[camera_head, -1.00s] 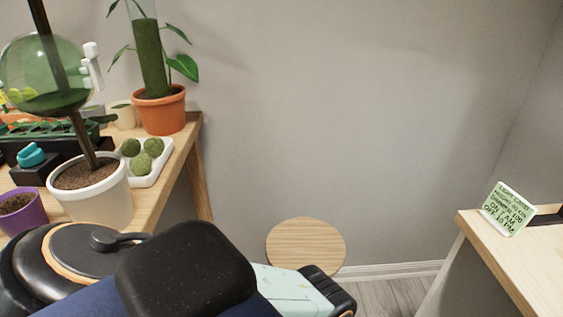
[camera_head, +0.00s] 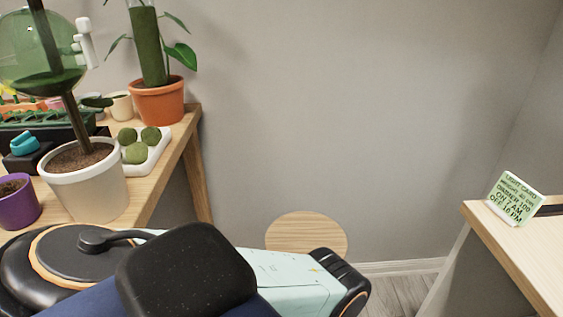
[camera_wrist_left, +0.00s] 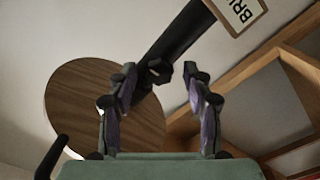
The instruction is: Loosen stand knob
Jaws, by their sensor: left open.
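In the left wrist view, a dark pole (camera_wrist_left: 180,42) runs diagonally from the upper right. A small black knob (camera_wrist_left: 159,71) sticks out near its lower end. My left gripper (camera_wrist_left: 158,82) is open, with one finger on each side of the knob. I see no clear contact, and the depth between fingers and knob is hard to judge. In the head view my left gripper is out of sight; only mint and black arm parts show at the bottom. My right gripper is not in view.
A round wooden top (camera_head: 306,236) stands by the wall; a round wooden disc (camera_wrist_left: 88,105) lies behind the left finger. A partly cut-off label (camera_wrist_left: 238,10) hangs by the pole. Potted plants crowd the left table (camera_head: 180,150). A light card (camera_head: 516,198) stands on the right shelf.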

